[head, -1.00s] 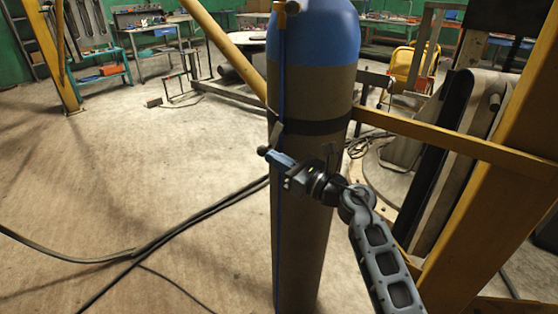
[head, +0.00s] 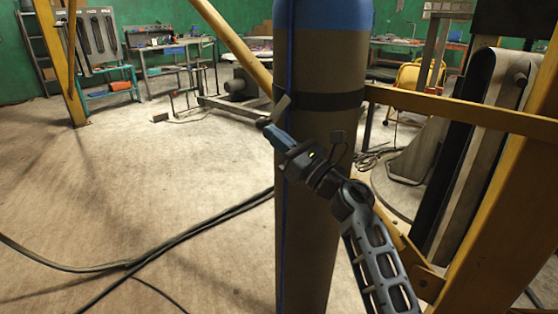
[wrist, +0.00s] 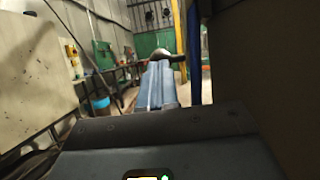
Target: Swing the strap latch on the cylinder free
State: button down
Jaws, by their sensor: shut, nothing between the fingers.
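The cylinder (head: 322,200) stands upright, grey-brown with a blue top. A black strap (head: 330,102) runs around it below the blue part. A small grey latch plate (head: 281,107) sits tilted at the strap's left end, with a dark rounded knob (head: 263,122) just below and left of it. My gripper (head: 270,130) is shut, its blue fingers just below the plate with their tips at the knob. In the wrist view the closed fingers (wrist: 157,86) point at a dark rounded piece (wrist: 166,55). Whether they touch it is unclear.
A blue hose (head: 289,75) runs down the cylinder's left side. Yellow beams (head: 470,108) stand behind and to the right of it. Black cables (head: 170,245) lie on the floor at left. The floor to the left is otherwise mostly open.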

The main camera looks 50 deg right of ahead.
aim_at(258, 125)
jog(key=w+t+b, duration=0.1)
jog(key=t+b, duration=0.1)
jog(key=b, duration=0.6)
jog(key=w+t+b, duration=0.2)
jog(key=b, duration=0.6)
jog(key=shift+w+r, duration=0.25)
jog(key=shift+r, duration=0.15)
jog(key=shift+x, duration=0.8)
jog(key=shift+w+a, duration=0.1)
jog(key=shift+w+a+r, duration=0.1)
jog(key=shift+r, duration=0.15)
jog(key=shift+f, duration=0.1)
jog(key=shift+f+b, duration=0.3)
jog(key=shift+b, duration=0.15)
jog(key=s+f+b, duration=0.5)
jog(key=f, duration=0.7)
jog(key=shift+s+d+f, duration=0.25)
jog(key=shift+s+f, duration=0.15)
